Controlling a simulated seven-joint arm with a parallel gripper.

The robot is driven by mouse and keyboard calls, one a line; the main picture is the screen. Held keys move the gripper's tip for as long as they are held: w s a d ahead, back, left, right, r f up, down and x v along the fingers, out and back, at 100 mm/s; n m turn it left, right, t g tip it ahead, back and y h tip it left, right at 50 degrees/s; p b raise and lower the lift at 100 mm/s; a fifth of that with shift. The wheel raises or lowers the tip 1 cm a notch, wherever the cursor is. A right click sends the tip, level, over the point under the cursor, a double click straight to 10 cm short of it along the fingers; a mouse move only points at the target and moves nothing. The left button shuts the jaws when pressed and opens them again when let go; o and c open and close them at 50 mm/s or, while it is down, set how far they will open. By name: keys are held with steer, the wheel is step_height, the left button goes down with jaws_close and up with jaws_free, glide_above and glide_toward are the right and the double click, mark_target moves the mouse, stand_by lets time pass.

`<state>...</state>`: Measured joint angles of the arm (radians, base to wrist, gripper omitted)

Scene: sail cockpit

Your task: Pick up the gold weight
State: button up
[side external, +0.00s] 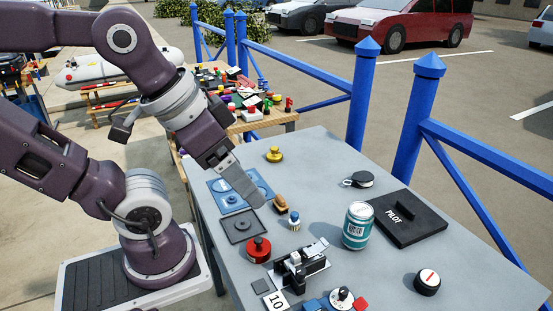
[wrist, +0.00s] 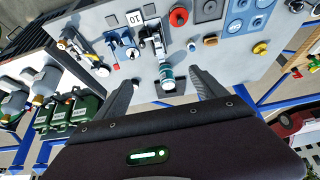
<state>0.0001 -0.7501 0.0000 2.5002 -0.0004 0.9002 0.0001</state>
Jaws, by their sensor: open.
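The gold weight (side external: 274,155) is a small round brass-coloured piece with a knob on top. It stands upright on the grey table (side external: 330,160) near its far left edge. In the wrist view the gold weight (wrist: 260,48) lies right of and outside the space between the fingers. My gripper (side external: 252,196) points down over the table, to the left of and nearer the camera than the weight, apart from it. In the wrist view my gripper (wrist: 163,90) has its two fingers spread wide with nothing held.
Blue panels (side external: 228,198) and a small brown-topped piece (side external: 280,204) are near my gripper. A red knob (side external: 258,250), a teal can (side external: 358,226) and a black PILOT case (side external: 410,218) stand nearby. Blue railings (side external: 365,95) line the far side. Table around the weight is clear.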

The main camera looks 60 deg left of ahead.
steer(key=shift+c, duration=0.2)
steer(key=c, duration=0.6)
